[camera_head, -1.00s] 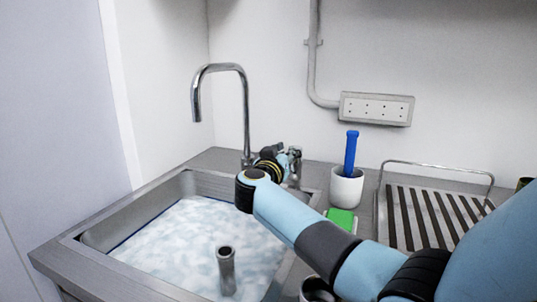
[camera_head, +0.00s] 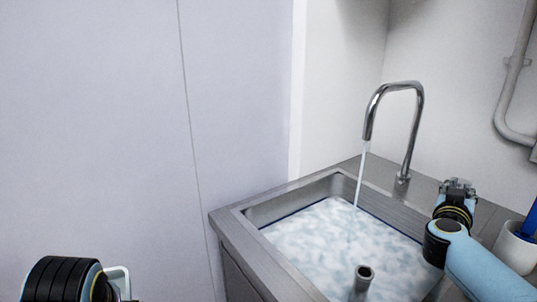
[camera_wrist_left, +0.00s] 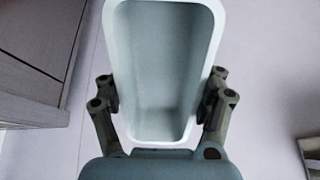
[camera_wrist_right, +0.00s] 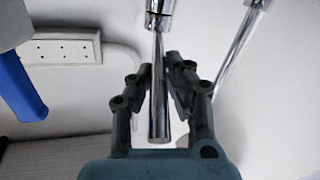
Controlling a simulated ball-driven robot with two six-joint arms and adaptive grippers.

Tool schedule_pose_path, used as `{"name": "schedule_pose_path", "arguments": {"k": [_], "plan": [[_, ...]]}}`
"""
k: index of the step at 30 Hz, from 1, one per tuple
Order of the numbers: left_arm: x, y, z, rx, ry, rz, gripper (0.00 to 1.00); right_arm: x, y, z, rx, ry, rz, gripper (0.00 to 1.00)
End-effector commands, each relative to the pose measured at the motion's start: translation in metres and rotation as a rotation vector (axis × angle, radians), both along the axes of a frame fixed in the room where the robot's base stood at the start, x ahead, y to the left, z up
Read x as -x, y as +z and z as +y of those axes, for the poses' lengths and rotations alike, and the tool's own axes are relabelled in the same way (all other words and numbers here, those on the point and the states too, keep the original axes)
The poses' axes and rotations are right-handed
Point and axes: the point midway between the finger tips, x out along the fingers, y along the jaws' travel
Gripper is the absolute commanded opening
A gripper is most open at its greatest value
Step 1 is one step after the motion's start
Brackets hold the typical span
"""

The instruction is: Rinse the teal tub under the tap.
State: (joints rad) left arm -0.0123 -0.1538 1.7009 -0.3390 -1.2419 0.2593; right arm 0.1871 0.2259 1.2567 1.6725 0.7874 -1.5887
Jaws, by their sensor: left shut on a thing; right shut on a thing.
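The pale teal tub (camera_wrist_left: 160,70) fills the middle of the left wrist view, its open mouth and inside showing. My left gripper (camera_wrist_left: 160,90) is shut on it, one finger at each side. In the head view a small edge of the tub (camera_head: 122,280) shows at the lower left beside my left wrist, away from the sink. The curved tap (camera_head: 398,87) stands behind the sink (camera_head: 237,213), and a thin stream of water (camera_head: 360,178) runs from its spout into it. My right gripper (camera_head: 458,188) is at the tap's base, shut on the metal tap lever (camera_wrist_right: 158,110).
The sink is full of foamy water (camera_head: 320,240), with a grey standpipe (camera_head: 362,280) rising from it. A white cup (camera_head: 515,250) with a blue handle (camera_head: 531,220) stands right of my right arm. A plain pale wall panel (camera_head: 100,130) is at the left.

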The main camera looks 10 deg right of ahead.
Motion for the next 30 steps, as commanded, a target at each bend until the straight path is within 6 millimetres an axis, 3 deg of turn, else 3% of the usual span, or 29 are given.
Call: {"name": "schedule_pose_path", "arguments": {"k": [8,9,14,23,30], "plan": [[0.0,-0.001,0.0,0.0,0.0,0.0,0.34,0.0,-0.001,0.0,0.001,0.002,0.0,0.0],[0.0,-0.001,0.0,0.0,0.0,0.0,0.34,0.0,-0.001,0.0,0.001,0.002,0.0,0.16],[0.0,-0.001,0.0,0.0,0.0,0.0,0.34,0.0,-0.001,0.0,0.001,0.001,0.0,0.36],[0.0,-0.001,0.0,0.0,0.0,0.0,0.34,0.002,-0.001,0.002,0.0,0.001,0.0,0.36],[0.0,-0.001,0.0,0.0,0.0,0.0,0.34,0.028,-0.002,0.032,-0.003,0.003,0.0,0.36]]}}
